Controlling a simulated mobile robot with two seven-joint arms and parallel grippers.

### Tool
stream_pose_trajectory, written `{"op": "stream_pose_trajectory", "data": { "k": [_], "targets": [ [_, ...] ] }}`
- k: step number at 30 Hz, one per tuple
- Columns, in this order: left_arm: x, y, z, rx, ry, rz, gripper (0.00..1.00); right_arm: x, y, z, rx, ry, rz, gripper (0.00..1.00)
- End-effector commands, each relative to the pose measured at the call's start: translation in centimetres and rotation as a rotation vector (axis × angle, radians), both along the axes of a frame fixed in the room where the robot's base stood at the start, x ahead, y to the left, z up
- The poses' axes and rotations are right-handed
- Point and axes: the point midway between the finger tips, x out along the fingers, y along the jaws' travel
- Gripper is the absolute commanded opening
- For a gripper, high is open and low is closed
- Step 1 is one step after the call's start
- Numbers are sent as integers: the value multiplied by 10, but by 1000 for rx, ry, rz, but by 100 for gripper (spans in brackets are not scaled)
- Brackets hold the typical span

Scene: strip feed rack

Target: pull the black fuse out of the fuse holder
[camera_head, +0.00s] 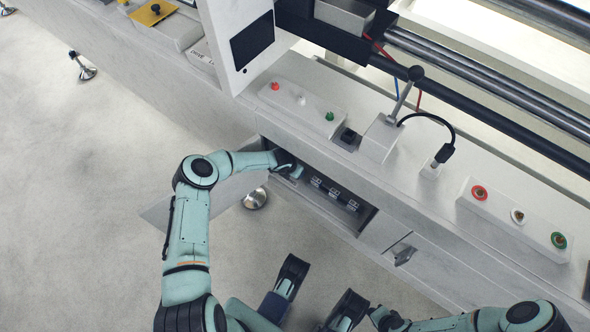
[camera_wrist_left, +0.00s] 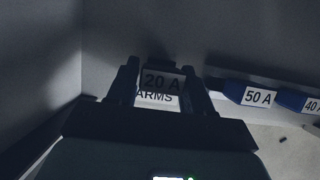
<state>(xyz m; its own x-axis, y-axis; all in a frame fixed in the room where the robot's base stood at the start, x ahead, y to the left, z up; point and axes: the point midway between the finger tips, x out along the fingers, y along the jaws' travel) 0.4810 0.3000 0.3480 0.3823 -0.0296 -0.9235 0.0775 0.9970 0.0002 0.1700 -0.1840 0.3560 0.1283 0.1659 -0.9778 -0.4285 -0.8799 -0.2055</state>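The black fuse (camera_wrist_left: 160,72) carries a 20 A label and stands above a white ARMS label in the left wrist view. My left gripper (camera_wrist_left: 163,82) has one finger on each side of it, with little or no visible gap; I cannot tell whether they press on it. In the head view my left gripper (camera_head: 294,171) reaches into the open recess at its left end and hides this fuse. The fuse holder (camera_head: 333,192) runs along the recess. My right gripper (camera_head: 386,319) is low in the head view, away from the recess; its fingers are unclear.
Blue fuses labelled 50 A (camera_wrist_left: 232,92) and 40 A (camera_wrist_left: 296,102) stand to the right of the black one. The recess wall (camera_wrist_left: 40,75) is close on the left. Above the recess are a button panel (camera_head: 303,108) and a ball-topped lever (camera_head: 402,100).

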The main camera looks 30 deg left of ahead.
Motion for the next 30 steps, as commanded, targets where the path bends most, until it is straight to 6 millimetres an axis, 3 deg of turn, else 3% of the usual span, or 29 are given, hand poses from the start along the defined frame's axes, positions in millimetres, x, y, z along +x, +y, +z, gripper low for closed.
{"op": "stream_pose_trajectory", "data": {
  "k": [1, 3, 6, 7, 9, 30],
  "targets": [
    [0, 0, 0, 0, 0, 0, 33, 0, 0, 0, 0, 0, 0, 34],
    [0, 0, 0, 0, 0, 0, 17, 0, 0, 0, 0, 0, 0, 34],
    [0, 0, 0, 0, 0, 0, 17, 0, 0, 0, 0, -1, 1, 34],
    [0, 0, 0, 0, 0, 0, 39, 0, 0, 0, 0, -1, 1, 34],
    [0, 0, 0, 0, 0, 0, 17, 0, 0, 0, 0, -1, 1, 34],
    [0, 0, 19, 1, 0, -1, 17, 0, 0, 14, 0, -5, 0, 34]
  ]
}}
